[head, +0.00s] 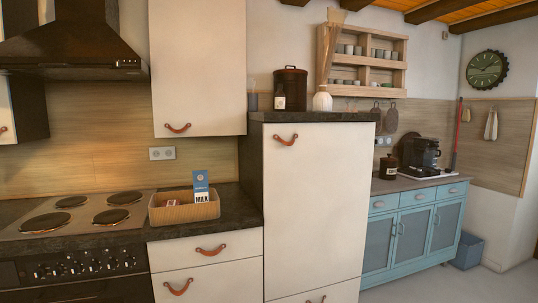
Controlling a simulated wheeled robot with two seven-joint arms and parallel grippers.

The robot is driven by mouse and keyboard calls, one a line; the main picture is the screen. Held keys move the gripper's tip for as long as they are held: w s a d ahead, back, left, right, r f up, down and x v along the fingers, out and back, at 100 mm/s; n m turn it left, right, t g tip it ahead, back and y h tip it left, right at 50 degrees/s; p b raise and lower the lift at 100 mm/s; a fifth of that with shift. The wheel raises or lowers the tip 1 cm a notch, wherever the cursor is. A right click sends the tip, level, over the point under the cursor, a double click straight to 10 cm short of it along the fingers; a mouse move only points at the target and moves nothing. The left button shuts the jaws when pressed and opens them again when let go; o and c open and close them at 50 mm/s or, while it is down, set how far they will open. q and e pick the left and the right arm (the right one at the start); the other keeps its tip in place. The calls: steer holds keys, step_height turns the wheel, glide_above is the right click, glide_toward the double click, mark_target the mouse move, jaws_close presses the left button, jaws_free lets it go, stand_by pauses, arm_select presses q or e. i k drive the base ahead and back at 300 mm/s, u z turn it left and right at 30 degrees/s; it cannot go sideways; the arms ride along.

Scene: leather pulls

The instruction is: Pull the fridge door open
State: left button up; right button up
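The fridge door appears to be the tall cream panel (315,210) in the middle of the head view, under a dark top. It looks shut, flush with the cabinet. A brown leather pull (286,140) is fixed near its upper left corner. Neither of my grippers is in view.
A dark counter (228,205) with a box (184,207) and milk carton stands left of the tall cabinet, above drawers (208,250). A stove (75,215) is at far left. A blue sideboard (415,230) stands right, with open floor before it.

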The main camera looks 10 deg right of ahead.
mark_target(317, 176)
steer(key=i, duration=0.8)
steer(key=z, duration=2.25)
steer(key=i, duration=1.4)
steer(key=u, duration=1.2)
